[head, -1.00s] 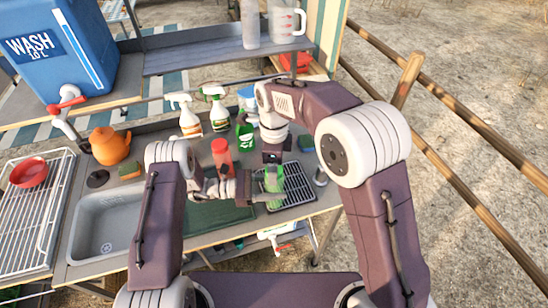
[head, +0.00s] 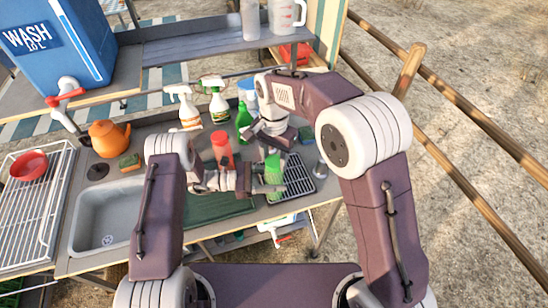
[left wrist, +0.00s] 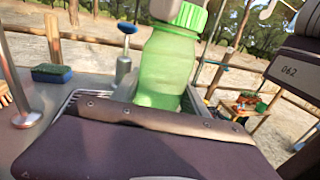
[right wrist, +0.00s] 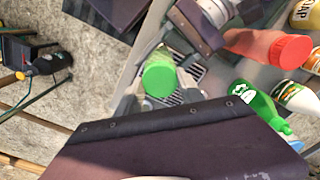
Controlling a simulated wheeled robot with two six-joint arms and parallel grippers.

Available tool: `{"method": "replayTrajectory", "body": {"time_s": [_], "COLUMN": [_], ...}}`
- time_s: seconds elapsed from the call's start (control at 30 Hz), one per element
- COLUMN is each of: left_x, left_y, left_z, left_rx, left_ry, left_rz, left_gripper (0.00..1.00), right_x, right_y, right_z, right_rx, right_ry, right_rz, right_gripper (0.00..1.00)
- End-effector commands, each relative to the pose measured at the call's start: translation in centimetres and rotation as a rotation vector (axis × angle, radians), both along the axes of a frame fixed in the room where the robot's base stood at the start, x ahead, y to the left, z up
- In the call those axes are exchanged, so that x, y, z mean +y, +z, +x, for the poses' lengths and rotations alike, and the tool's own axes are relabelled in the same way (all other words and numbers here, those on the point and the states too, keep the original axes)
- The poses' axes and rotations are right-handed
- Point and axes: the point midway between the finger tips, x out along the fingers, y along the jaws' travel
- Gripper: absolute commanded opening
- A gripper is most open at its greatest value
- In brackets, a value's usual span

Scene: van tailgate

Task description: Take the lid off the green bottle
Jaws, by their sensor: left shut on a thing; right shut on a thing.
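The green bottle (head: 272,172) is upright above the counter's right part. My left gripper (head: 270,187) is shut around its body from the side. In the left wrist view the bottle (left wrist: 165,72) fills the middle, with its ribbed green lid (left wrist: 190,15) at its top, cut by the frame edge. My right gripper (right wrist: 160,82) is shut on the lid (right wrist: 158,76) from above, a finger on each side. In the head view my right gripper (head: 274,150) covers most of the lid. I cannot tell whether the lid is loose on the neck.
A red bottle (head: 222,152) stands left of the green bottle. Spray bottles (head: 217,103) and a green soap bottle (head: 243,120) stand behind. A black drain grate (head: 300,175) lies at the right. An orange kettle (head: 108,138) and the sink (head: 105,220) are farther left.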

Motion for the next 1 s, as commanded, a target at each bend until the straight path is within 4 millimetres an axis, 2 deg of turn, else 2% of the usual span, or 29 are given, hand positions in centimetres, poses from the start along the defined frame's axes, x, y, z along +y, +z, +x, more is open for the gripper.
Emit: {"method": "replayTrajectory", "body": {"time_s": [0.5, 0.7, 0.8, 0.9, 1.0], "left_x": [0.01, 0.0, 0.0, 0.0, 0.0], "left_y": [0.0, -0.01, -0.01, -0.01, -0.01], "left_z": [-0.02, -0.03, -0.04, -0.04, -0.04], "left_rx": [0.0, 0.0, 0.0, 0.0, 0.0], "left_ry": [0.0, -0.001, -0.001, -0.001, -0.001], "left_rz": [0.0, 0.0, 0.0, 0.0, 0.0], "left_gripper": [0.0, 0.0, 0.0, 0.0, 0.0], "right_x": [-0.07, -0.05, -0.04, -0.03, -0.03], "right_y": [0.13, 0.17, 0.18, 0.2, 0.19], "right_z": [0.1, 0.13, 0.14, 0.15, 0.13], "right_rx": [0.001, 0.002, 0.002, 0.002, 0.002], "right_ry": [1.707, 2.318, 2.525, 2.645, 2.645], "right_rz": [-0.001, -0.001, -0.001, -0.003, -0.001], "right_gripper": [0.0, 0.0, 0.0, 0.0, 0.0]}}
